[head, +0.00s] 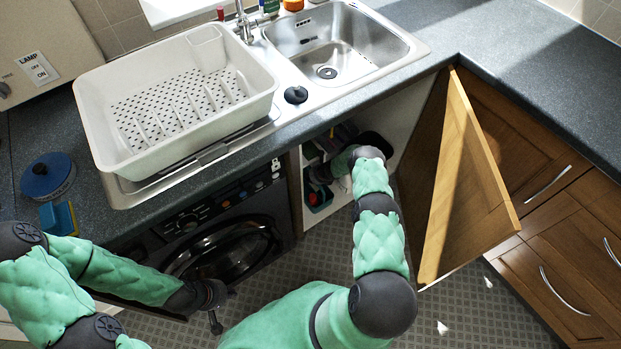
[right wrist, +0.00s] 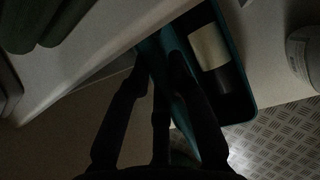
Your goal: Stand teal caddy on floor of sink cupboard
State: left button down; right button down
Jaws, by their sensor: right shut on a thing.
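The teal caddy (head: 317,207) shows partly in the open sink cupboard (head: 345,190) in the head view. In the right wrist view the caddy (right wrist: 252,103) is tilted in the picture and holds a dark bottle with a cream label (right wrist: 208,47). My right gripper (right wrist: 160,65) is shut on the caddy's near wall or handle; the dark fingers hide the exact contact. Whether the caddy's base touches the cupboard floor cannot be seen. My left gripper (head: 214,318) hangs low before the washing machine, away from the caddy; its fingers are too small to judge.
The open cupboard door (head: 470,190) stands right of my right arm. A washing machine (head: 225,240) is left of the opening. Above are the worktop, sink (head: 335,45) and white dish rack (head: 90,110). A pale container (right wrist: 305,55) stands near the caddy. White scraps (head: 442,327) lie on the floor.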

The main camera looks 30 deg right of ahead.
jog(key=c, duration=1.1)
grip_release()
jog(key=shift+f, duration=0.1)
jog(key=shift+c, duration=0.2)
jog(key=shift+s+r+p, duration=0.2)
jog(key=shift+r+p, duration=0.25)
jog(key=shift+r, duration=0.1)
jog(key=p+v, duration=0.8)
jog(key=v, duration=0.3)
jog(key=shift+p, duration=0.4)
jog(key=shift+s+d, duration=0.1)
jog(key=shift+d, duration=0.05)
